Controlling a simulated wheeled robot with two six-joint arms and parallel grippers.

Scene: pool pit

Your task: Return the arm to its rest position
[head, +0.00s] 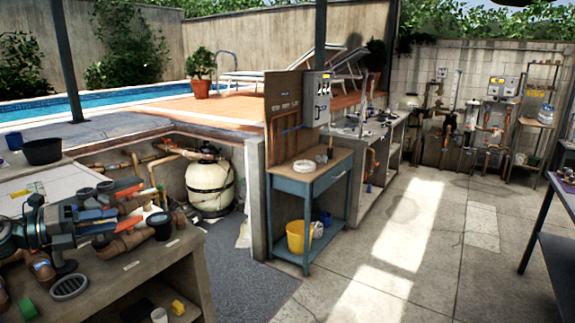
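My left arm comes in at the left edge, and its gripper (135,204) is above the cluttered bench at the lower left. Its two dark fingers with orange ends point right and stand apart, one above the other. I see nothing clearly held between them, though pipe fittings behind make the gap hard to read. My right gripper is not in view.
The concrete bench (190,262) carries pipe fittings, a round grey grate (70,287) and a green piece (26,308) close below my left gripper. A blue table (318,180) with a yellow bucket (298,237) stands mid-view. Paved floor (400,270) is clear at right.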

